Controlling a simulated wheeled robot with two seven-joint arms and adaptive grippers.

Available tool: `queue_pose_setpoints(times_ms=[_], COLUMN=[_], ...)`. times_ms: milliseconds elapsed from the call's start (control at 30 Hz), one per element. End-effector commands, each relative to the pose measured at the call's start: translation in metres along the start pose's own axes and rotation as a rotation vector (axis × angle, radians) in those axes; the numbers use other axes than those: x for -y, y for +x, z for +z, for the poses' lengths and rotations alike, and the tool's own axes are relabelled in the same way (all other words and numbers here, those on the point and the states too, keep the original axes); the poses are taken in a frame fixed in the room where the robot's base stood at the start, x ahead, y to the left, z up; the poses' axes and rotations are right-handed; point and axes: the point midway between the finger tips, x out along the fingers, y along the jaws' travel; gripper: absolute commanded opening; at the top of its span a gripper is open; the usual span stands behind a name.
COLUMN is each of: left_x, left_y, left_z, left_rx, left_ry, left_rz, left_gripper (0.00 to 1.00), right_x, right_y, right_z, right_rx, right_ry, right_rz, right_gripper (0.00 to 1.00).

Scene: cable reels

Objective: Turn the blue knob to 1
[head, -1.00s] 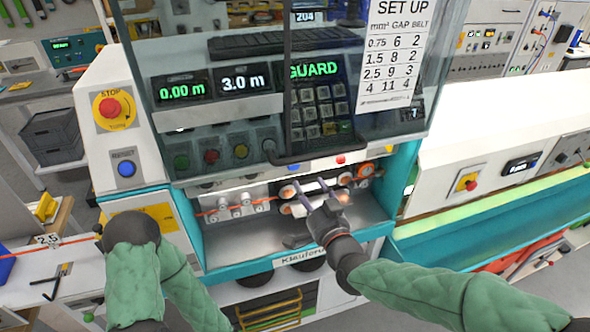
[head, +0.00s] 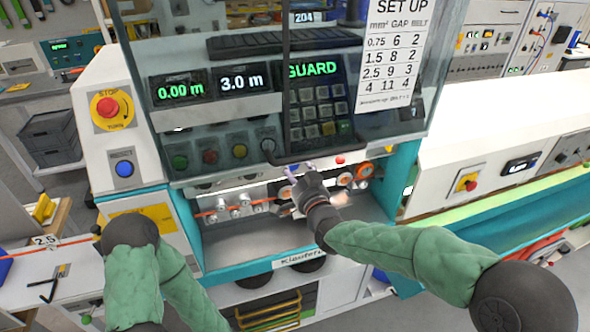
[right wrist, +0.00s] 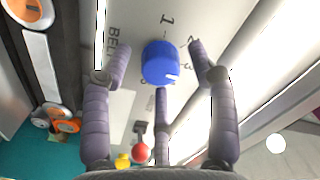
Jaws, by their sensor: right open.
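The blue knob (right wrist: 160,62) shows in the right wrist view, on a pale panel with the word BELT printed to its left. A printed 1 (right wrist: 167,19) stands above it, and another mark to the right is partly covered by a finger. A white mark on the knob lies at its lower right. My right gripper (right wrist: 158,50) is open, with its fingers around the knob and apart from it in the picture; contact cannot be told. In the head view my right gripper (head: 300,170) is at the machine's opening and hides the knob.
The clear guard with its handle (head: 285,162) hangs just above my right gripper. Rollers (head: 240,207) and an orange cable lie to its left, and orange-faced round parts (head: 364,171) to its right. A red stop button (head: 109,107) and a blue button (head: 124,168) are on the left housing.

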Motion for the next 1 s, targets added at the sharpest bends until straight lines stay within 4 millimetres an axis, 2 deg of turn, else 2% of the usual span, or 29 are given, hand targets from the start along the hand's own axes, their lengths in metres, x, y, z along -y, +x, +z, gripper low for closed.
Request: queue_pose_setpoints(times_ms=[67, 100, 267, 300, 667, 1000], left_x=[0.000, 0.000, 0.000, 0.000, 0.001, 0.004], left_y=[0.000, 0.000, 0.000, 0.000, 0.003, 0.013], left_z=[0.000, 0.000, 0.000, 0.000, 0.000, -0.001], left_rx=[0.000, 0.000, 0.000, 0.000, 0.000, 0.000], left_ry=[0.000, 0.000, 0.000, 0.000, 0.000, 0.000], left_rz=[0.000, 0.000, 0.000, 0.000, 0.000, 0.000], left_gripper=[0.59, 0.59, 0.59, 0.59, 0.59, 0.59], right_x=[0.000, 0.000, 0.000, 0.000, -0.001, -0.002], right_y=[0.000, 0.000, 0.000, 0.000, 0.000, 0.000], right_z=[0.000, 0.000, 0.000, 0.000, 0.002, 0.003], right_rx=[0.000, 0.000, 0.001, 0.001, 0.004, 0.014], right_ry=[0.000, 0.000, 0.000, 0.000, -0.039, -0.261], right_rz=[0.000, 0.000, 0.000, 0.000, 0.001, 0.008], right_gripper=[0.59, 0.54, 0.08, 0.03, 0.03, 0.03])
